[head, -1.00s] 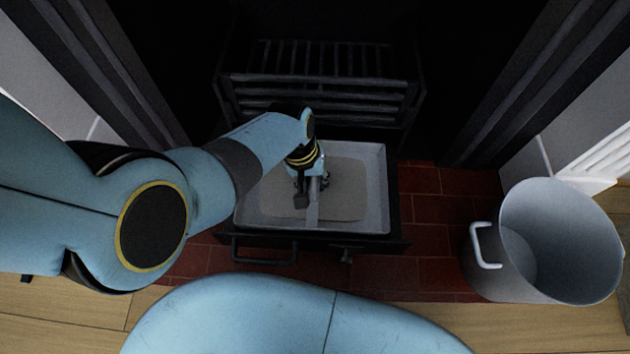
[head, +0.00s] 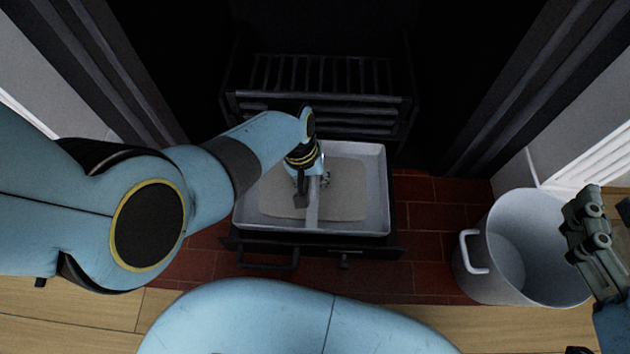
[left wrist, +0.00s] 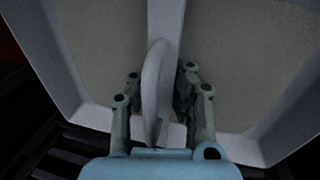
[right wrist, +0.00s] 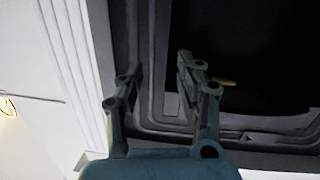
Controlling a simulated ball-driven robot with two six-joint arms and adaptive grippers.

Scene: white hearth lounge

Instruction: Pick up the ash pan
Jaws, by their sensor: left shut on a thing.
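The ash pan (head: 375,190) is a pale grey rectangular tray with a flat grey-beige layer of ash inside and a bar handle across its middle. It sits level at or slightly above a black drawer (head: 318,246) below the fire grate; any gap beneath is hard to see. My left gripper (head: 313,190) reaches down over the pan and is shut on its handle. In the left wrist view the handle (left wrist: 155,85) stands between the fingers (left wrist: 158,95). My right gripper (head: 592,228) is at the right edge, above the bucket; its fingers are apart and empty in its wrist view (right wrist: 160,85).
A pale metal bucket (head: 480,258) with a side handle stands on the right. The black grate (head: 320,75) is behind the pan, with dark fireplace sides around it. Red hearth tiles (head: 435,215) lie between drawer and bucket, wooden floor (head: 105,305) in front.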

